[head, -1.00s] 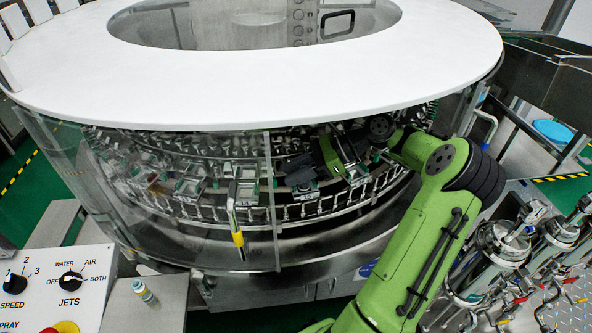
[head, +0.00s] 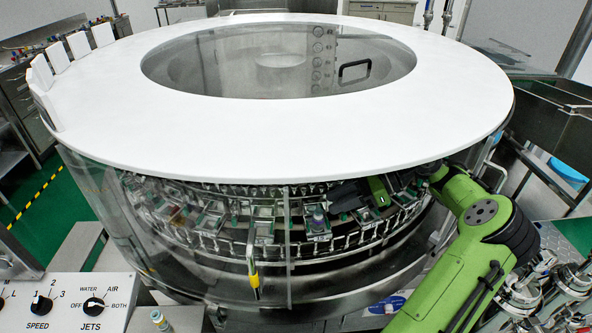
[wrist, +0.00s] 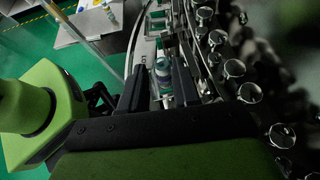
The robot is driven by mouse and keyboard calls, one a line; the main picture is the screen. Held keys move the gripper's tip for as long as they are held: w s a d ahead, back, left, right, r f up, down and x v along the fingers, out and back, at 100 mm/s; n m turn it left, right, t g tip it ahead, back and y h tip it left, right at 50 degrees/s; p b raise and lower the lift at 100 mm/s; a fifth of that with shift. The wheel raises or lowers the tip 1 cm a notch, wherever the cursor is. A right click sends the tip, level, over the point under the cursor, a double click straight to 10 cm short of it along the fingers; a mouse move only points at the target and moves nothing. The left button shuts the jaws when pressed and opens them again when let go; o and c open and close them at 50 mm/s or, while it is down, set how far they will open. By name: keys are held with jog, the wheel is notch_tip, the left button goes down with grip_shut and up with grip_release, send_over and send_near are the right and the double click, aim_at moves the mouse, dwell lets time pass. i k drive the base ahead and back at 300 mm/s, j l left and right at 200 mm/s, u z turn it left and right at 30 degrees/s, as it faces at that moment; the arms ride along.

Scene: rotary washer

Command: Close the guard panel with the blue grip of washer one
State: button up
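The washer (head: 420,115) has a white ring top and a curved clear guard around its lower front. A clear panel edge with a yellow grip (head: 253,274) stands at the front. I cannot make out a blue grip in either view. My gripper (head: 335,200) is inside the washer through the uncovered front right, above the ring of holders. In the wrist view its two black fingers (wrist: 158,85) stand apart.
A control box (head: 65,300) with SPEED and JETS knobs stands at the lower left. Another small vial (head: 160,320) is beside it. Metal fittings (head: 545,290) crowd the lower right. The clear guard (head: 110,220) curves around the left side.

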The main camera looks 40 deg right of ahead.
aim_at(486, 162)
jog(key=k, duration=1)
